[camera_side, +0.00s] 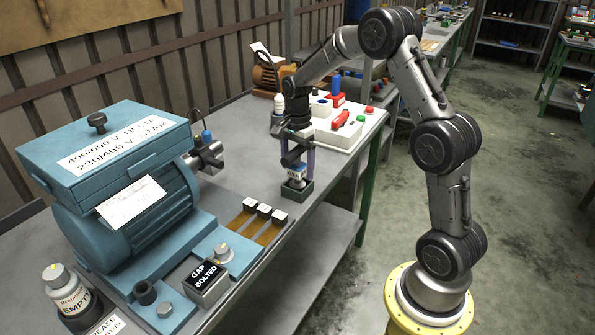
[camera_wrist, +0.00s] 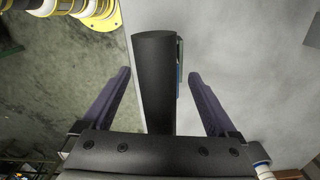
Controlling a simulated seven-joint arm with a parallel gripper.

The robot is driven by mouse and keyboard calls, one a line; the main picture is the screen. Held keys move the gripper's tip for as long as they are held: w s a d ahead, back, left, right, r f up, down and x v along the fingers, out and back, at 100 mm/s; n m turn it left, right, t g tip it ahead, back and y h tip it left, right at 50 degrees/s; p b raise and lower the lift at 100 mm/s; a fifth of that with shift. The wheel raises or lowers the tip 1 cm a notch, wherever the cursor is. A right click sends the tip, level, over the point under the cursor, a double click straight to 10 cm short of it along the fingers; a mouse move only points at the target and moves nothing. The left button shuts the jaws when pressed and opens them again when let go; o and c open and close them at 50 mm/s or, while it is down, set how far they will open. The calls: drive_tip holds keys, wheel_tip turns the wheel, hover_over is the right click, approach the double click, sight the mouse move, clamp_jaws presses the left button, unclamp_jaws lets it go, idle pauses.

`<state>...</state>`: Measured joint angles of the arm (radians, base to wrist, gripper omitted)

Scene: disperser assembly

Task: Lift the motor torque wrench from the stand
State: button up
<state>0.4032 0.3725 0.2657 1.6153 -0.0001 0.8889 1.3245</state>
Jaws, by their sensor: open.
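The motor torque wrench (camera_side: 297,172) stands upright in a small dark green stand (camera_side: 298,193) on the grey bench in the side view. It has a black body and a white-and-blue label low down. My gripper (camera_side: 297,172) points down over it, with one purple finger on each side. In the wrist view, the wrench's black body (camera_wrist: 154,85) lies between the two spread fingers of my gripper (camera_wrist: 158,73). A gap shows on both sides, and the fingers do not appear to touch it.
A large blue motor (camera_side: 130,200) fills the bench to the left. Three small blocks on brass strips (camera_side: 262,228) lie in front of the stand. A white tray (camera_side: 345,133) with red and green parts is behind. The bench's right edge (camera_side: 335,200) is close to the stand.

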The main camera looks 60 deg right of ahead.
drive_tip(key=shift+f, duration=0.15)
clamp_jaws()
idle(0.4)
